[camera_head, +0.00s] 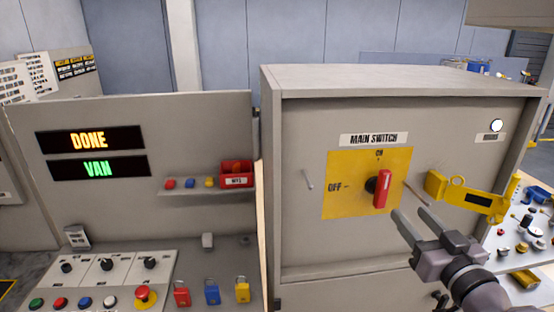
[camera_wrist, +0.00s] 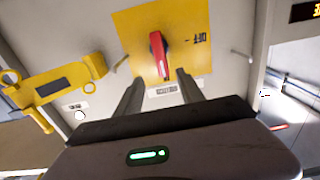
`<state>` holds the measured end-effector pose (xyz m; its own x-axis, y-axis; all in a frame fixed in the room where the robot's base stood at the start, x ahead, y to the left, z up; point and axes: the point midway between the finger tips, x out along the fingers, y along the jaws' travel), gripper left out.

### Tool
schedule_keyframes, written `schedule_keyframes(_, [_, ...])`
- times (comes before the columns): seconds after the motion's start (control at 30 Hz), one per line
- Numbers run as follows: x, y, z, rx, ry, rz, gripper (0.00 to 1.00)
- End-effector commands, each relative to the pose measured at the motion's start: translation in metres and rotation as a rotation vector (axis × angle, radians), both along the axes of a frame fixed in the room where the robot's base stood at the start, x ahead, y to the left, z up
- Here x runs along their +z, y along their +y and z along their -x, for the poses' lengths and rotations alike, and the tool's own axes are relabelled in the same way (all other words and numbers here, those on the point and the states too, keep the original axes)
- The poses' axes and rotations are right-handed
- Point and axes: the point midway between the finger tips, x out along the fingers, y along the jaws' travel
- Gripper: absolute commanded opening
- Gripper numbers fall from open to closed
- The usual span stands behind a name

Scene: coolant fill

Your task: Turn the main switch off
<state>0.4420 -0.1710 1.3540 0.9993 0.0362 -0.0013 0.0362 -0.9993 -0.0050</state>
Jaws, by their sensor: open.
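The main switch has a red handle (camera_head: 383,189) on a yellow plate (camera_head: 345,190) marked ON at the top and OFF at the left. The handle stands upright, in line with the ON mark. My gripper (camera_head: 411,212) is open and empty, just below and right of the handle in the head view. In the wrist view the red handle (camera_wrist: 158,53) shows just beyond the gap between the two fingertips (camera_wrist: 159,76), and the plate (camera_wrist: 185,40) appears upside down. I see no clear contact between fingers and handle.
A yellow hasp-like bracket (camera_head: 470,197) sticks out right of the switch; it also shows in the wrist view (camera_wrist: 55,85). A thin peg (camera_head: 308,179) is left of the plate.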

Motion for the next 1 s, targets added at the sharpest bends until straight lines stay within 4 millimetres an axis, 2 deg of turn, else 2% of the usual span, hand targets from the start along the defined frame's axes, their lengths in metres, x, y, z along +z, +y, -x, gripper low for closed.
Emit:
schedule_keyframes(0.03, [0.012, 0.002, -0.011, 0.004, 0.007, -0.008, 0.45])
schedule_keyframes(0.13, [0.001, 0.004, -0.039, 0.004, 0.002, 0.003, 0.45])
schedule_keyframes(0.3, [0.0, 0.005, -0.084, 0.001, 0.002, 0.003, 0.45])
schedule_keyframes(0.5, [0.0, 0.005, -0.118, -0.002, 0.002, 0.004, 0.45])
schedule_keyframes(0.63, [0.0, 0.005, -0.127, -0.002, 0.001, 0.004, 0.45])
schedule_keyframes(0.87, [0.001, 0.005, -0.129, -0.003, 0.001, 0.004, 0.45])
schedule_keyframes(0.9, [0.001, 0.005, -0.129, -0.003, 0.001, 0.004, 0.43])
schedule_keyframes(1.0, [0.001, 0.005, -0.129, -0.003, 0.001, 0.004, 0.24])
